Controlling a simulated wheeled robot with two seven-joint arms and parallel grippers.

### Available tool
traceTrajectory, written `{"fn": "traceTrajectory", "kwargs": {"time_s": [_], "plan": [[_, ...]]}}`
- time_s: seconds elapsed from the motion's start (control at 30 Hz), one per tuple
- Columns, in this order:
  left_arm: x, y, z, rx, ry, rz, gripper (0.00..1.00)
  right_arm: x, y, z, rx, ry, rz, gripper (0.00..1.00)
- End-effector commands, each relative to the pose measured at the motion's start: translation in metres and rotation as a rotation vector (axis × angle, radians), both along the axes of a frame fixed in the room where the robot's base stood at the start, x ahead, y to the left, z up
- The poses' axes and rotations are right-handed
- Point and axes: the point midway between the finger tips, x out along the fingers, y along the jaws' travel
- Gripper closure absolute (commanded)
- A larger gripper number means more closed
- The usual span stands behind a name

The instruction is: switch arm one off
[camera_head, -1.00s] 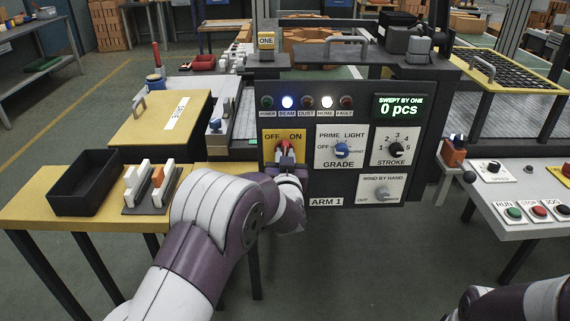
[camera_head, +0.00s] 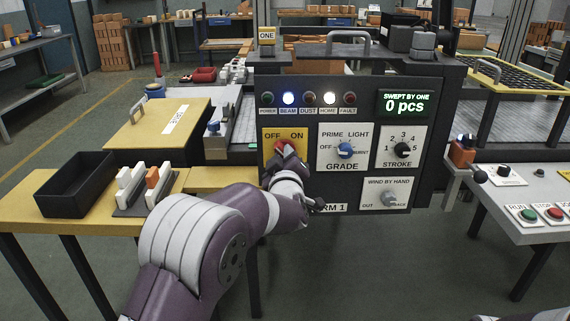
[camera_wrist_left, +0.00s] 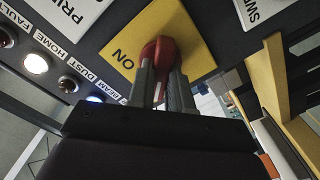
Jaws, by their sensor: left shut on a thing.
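The red switch knob (camera_head: 282,146) sits on the yellow OFF/ON plate (camera_head: 268,134) at the left of the dark arm 1 panel (camera_head: 362,115). My left gripper (camera_head: 286,158) is at this knob, tilted toward upper left. In the left wrist view the red knob (camera_wrist_left: 160,50) is between the two grey fingers (camera_wrist_left: 160,85), which are shut on it. The word ON shows beside it there; OFF is hidden. The knob's exact pointing is mostly covered by the gripper. My right gripper is out of view.
The beam lamp (camera_head: 288,98) and home lamp (camera_head: 329,98) glow white. The grade knob (camera_head: 345,150), stroke knob (camera_head: 402,149) and wind knob (camera_head: 389,198) are right of my gripper. A black tray (camera_head: 75,190) is on the yellow table, left. RUN and STOP buttons are at right.

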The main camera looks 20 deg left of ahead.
Motion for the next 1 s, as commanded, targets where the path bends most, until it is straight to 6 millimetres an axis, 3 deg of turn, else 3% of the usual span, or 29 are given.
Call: {"fn": "traceTrajectory", "kwargs": {"time_s": [0.73, 0.77, 0.8, 1.0], "plan": [[0.0004, 0.0012, 0.0069, -0.075, -0.036, 0.003, 1.00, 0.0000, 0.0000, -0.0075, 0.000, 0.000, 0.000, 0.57], [0.0004, 0.0011, 0.0068, -0.074, -0.035, 0.002, 0.71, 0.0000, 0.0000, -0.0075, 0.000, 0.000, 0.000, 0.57], [0.0004, 0.0011, 0.0065, -0.074, -0.035, 0.002, 0.58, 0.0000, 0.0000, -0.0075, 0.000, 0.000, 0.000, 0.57], [0.0002, 0.0007, 0.0036, -0.073, -0.028, 0.001, 0.55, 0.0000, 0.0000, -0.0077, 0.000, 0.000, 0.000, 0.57]]}}
